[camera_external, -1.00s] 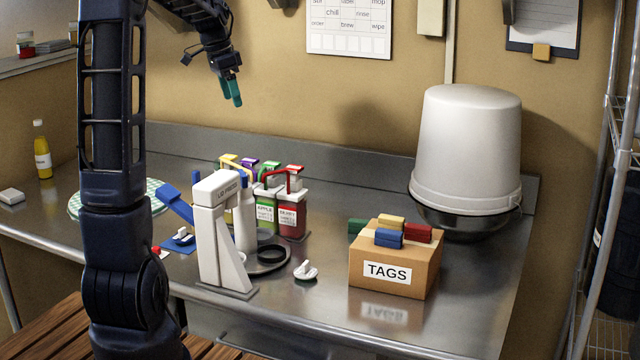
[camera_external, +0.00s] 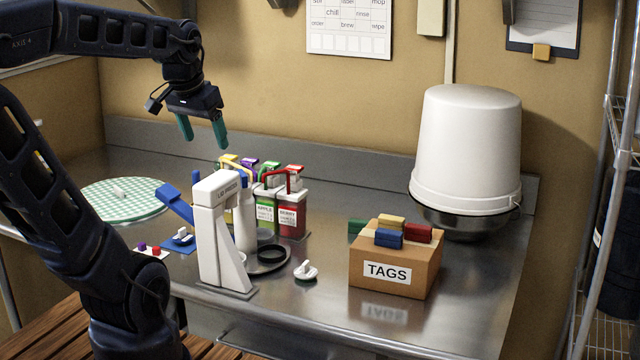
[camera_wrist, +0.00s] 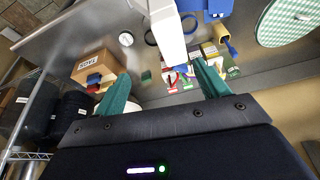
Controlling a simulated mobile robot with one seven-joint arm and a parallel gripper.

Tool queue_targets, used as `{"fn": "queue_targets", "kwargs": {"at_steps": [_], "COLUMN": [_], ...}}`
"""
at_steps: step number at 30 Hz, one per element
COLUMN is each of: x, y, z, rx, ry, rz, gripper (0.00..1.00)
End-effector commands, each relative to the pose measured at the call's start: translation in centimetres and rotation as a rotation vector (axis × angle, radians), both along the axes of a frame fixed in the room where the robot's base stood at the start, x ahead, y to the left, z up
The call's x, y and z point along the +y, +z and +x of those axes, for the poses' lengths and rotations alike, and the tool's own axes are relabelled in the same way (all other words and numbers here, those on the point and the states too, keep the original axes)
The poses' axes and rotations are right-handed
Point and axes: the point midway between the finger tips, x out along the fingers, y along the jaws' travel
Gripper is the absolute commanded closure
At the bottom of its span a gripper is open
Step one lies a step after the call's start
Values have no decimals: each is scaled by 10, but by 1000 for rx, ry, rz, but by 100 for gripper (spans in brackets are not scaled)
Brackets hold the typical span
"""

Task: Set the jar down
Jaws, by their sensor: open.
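My gripper (camera_external: 204,143) hangs open and empty above the left part of the steel counter, with its two teal fingers pointing down and apart. In the wrist view its fingers (camera_wrist: 161,84) are spread with nothing between them. No thing is plainly a single jar. Labelled containers stand in a cluster behind the lid press: a green-labelled apple container (camera_external: 266,212) and a red-labelled berry container (camera_external: 291,216) in front, with yellow- and purple-topped ones partly hidden behind. The cluster also shows in the wrist view, below and apart from my fingers.
A white lid press (camera_external: 216,235) with a blue lever stands before the containers. A cardboard TAGS box (camera_external: 369,271) and a large upturned white bucket (camera_external: 467,150) are at right. A green checkered round mat (camera_external: 98,212) lies at left.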

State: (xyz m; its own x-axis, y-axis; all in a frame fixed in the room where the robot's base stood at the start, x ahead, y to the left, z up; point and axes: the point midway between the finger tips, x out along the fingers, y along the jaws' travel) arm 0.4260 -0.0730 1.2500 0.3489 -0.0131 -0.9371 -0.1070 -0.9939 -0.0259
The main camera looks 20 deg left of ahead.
Motion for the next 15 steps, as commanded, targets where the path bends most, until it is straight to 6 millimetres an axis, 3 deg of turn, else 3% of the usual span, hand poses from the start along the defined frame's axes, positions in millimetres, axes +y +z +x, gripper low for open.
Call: {"fn": "queue_targets", "kwargs": {"at_steps": [3, 6, 15], "x": [-4, -6, -7], "y": [-12, -20, -26], "z": [-26, -39, -48], "rx": [-24, -36, -44], "ry": [49, 83, 109], "rz": [-13, -22, -31], "gripper": [26, 26, 26]}}
